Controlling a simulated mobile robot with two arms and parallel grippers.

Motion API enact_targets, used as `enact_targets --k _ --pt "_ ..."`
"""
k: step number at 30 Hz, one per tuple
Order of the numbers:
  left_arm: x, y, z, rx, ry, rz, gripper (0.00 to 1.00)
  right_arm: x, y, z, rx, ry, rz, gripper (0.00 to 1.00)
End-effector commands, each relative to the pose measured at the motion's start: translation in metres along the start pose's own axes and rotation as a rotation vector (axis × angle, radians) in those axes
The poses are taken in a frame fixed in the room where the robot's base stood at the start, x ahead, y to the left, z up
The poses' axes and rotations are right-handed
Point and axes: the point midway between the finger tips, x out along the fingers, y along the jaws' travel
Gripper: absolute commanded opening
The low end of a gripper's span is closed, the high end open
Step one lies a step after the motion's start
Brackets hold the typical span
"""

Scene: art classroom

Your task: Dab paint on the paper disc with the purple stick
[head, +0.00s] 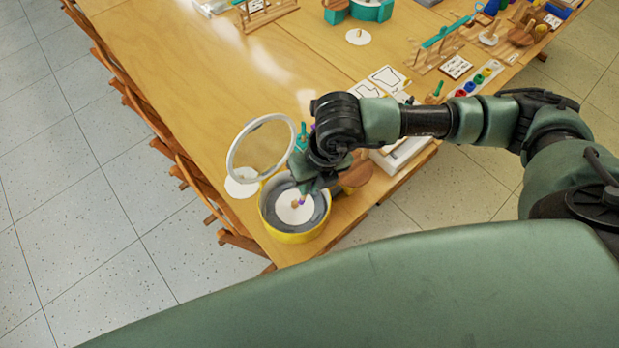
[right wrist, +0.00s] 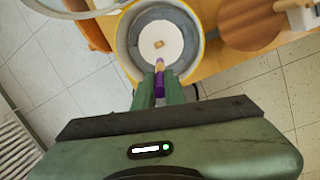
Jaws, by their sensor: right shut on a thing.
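A yellow-rimmed round tub (head: 266,222) with a grey inside stands at the table's near corner. The white paper disc (head: 288,211) lies in it and also shows in the right wrist view (right wrist: 176,34), with a small tan spot near its middle; I cannot tell whether that is a peg or paint. The stick also shows in the head view (head: 301,201), over the disc. Whether its tip touches the paper is unclear. My left gripper is out of view.
A clear round lid (head: 234,158) with a white rim stands raised behind the tub. Another white disc (head: 240,188) lies beside it. A round wooden piece (head: 357,172) is close right of the gripper. A paint tray (head: 461,96) and several craft items lie farther off.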

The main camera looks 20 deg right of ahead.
Motion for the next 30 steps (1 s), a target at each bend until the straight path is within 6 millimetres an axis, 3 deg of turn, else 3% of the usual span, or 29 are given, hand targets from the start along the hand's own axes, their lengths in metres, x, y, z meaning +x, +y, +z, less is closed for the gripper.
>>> enact_targets --k 8,16,30 --pt "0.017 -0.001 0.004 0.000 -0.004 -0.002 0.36 0.031 -0.005 -0.004 0.001 0.001 -0.001 0.00" --pt "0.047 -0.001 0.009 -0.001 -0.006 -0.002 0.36 0.056 -0.008 -0.008 0.000 0.001 0.000 0.00" --pt "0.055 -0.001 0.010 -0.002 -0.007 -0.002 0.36 0.063 -0.009 -0.008 0.000 0.000 0.000 0.00"
